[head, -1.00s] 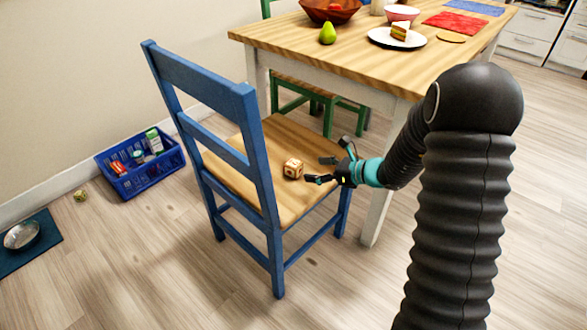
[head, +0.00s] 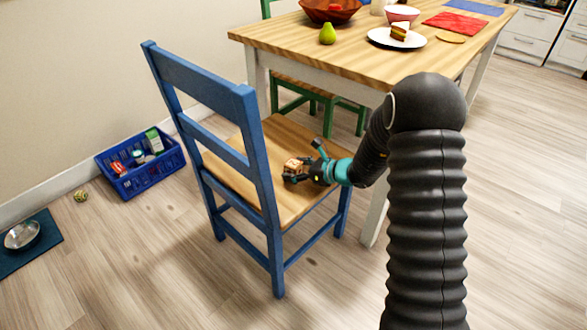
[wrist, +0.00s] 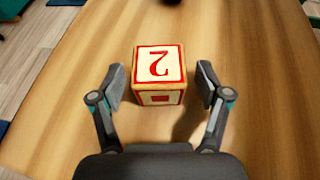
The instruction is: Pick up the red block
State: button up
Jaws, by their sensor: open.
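The red block (wrist: 158,65) is a wooden cube with red borders and a red 2 on its top face. It sits on the wooden seat of the blue chair (head: 245,108). In the head view the block (head: 292,166) is partly hidden by my gripper (head: 300,163). In the wrist view my gripper (wrist: 160,82) is open, with one finger to the left and one to the right of the block. A gap shows between each finger and the block, wider on the right.
A wooden table (head: 350,55) stands behind the chair, holding a pear (head: 327,33), a plate with cake (head: 382,40) and bowls. A green chair (head: 318,102) is under it. A blue crate (head: 160,175) of items sits on the floor at left.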

jog(key=c, duration=1.2)
jog(key=shift+c, duration=0.2)
jog(key=shift+r, duration=0.15)
